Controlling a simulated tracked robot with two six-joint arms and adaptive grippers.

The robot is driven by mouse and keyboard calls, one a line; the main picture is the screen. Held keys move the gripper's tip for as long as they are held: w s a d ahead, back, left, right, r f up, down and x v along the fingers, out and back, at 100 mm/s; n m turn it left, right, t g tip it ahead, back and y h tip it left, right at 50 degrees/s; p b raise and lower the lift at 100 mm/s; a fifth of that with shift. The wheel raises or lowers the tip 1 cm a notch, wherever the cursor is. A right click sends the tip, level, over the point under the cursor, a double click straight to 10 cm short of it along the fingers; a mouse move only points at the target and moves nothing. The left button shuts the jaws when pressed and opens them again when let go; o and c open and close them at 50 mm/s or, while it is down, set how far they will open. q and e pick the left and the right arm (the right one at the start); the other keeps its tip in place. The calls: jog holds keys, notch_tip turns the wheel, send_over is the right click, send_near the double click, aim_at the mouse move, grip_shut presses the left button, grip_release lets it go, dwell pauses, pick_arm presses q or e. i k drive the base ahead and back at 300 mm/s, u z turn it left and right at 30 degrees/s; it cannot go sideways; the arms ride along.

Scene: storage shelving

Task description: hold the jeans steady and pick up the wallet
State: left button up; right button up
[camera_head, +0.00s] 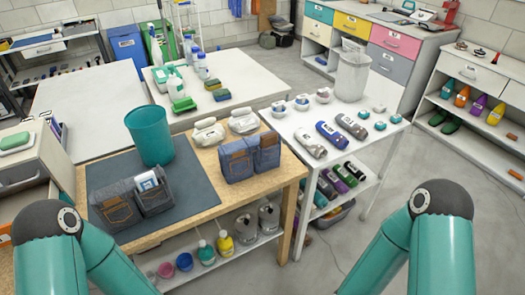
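Two pairs of folded jeans stand on the wooden table. The dark grey jeans (155,203) are on the dark mat, with a white and blue packet (147,181) sticking out of one pocket and a brown patch on the other. The blue jeans (240,172) stand to the right, near the table's right edge. Brown pieces show at their pockets, one on the left (236,163) and one on the right (268,139). I cannot tell for sure which of these is the wallet. Only my teal arm links show at the bottom left and right; neither gripper is in view.
A teal bin (150,136) stands behind the dark jeans on the mat (196,190). White shoe-like items (208,132) sit behind the blue jeans. A white table (392,131) with rolled items and a clear bin (352,75) stands to the right. Open floor lies beyond it.

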aim_at(267, 140)
jog(key=z, duration=1.15)
jog(key=i, duration=0.95)
jog(key=u, duration=1.3)
